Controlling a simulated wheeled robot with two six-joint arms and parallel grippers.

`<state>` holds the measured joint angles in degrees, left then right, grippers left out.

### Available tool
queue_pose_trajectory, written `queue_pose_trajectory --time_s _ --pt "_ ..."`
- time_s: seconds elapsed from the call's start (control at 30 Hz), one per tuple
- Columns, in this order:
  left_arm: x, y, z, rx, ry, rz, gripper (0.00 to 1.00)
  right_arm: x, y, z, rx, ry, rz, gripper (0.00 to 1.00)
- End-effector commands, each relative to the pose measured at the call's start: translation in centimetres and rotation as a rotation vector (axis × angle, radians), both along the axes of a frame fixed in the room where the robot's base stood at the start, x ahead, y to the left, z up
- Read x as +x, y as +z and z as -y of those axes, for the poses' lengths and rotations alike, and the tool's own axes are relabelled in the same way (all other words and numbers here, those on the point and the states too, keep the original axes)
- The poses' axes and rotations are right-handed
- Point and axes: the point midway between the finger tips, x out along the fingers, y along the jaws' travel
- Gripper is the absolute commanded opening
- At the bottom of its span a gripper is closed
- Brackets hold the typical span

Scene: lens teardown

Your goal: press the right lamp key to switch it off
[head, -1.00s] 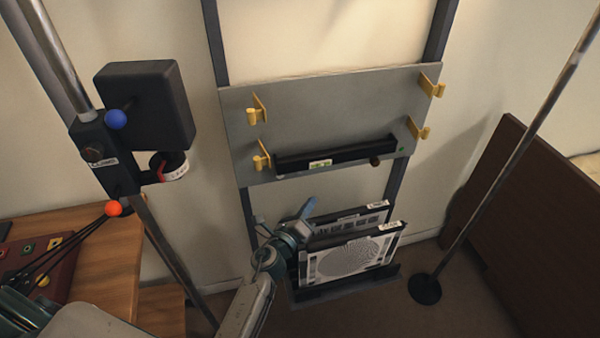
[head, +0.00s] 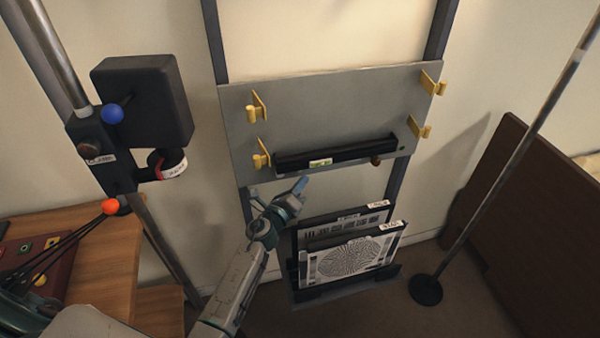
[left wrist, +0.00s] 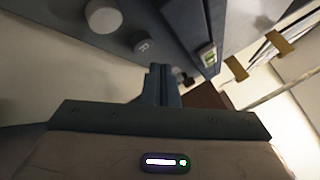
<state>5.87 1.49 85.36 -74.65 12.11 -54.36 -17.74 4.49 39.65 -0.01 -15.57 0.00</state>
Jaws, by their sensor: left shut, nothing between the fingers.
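The right lamp key (left wrist: 142,46) is a round grey button marked R on a grey surface in the left wrist view. A paler round key (left wrist: 103,15) sits beside it, up and to the left. I cannot make out either key in the head view. My left gripper (head: 301,184) is shut and empty, its tips just below the grey board (head: 340,105). In the left wrist view its fingertips (left wrist: 158,70) are close to the R key; I cannot tell whether they touch it.
The board carries several yellow clips (head: 261,155) and a black bar (head: 335,155). Patterned panels (head: 350,262) stand in a low rack beneath it. A black box (head: 145,100) on a pole is at the left, above a wooden table (head: 105,265). A thin pole (head: 510,155) stands at the right.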

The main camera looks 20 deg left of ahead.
Motion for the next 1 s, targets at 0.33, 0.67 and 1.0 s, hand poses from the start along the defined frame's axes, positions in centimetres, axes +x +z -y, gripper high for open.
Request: queue_pose_trajectory --time_s 0.33,0.67,1.0 --pt "0.56 0.00 -0.43 0.000 0.001 -0.001 0.00 -0.07 0.02 0.67 -0.007 0.002 -0.004 0.00" --pt "0.54 0.00 -0.40 0.000 0.000 0.000 0.00 -0.20 0.02 0.71 -0.008 0.003 -0.005 0.00" --pt "0.54 0.00 -0.39 0.000 0.000 0.000 0.00 -0.17 -0.05 -0.11 0.001 0.000 -0.003 0.00"
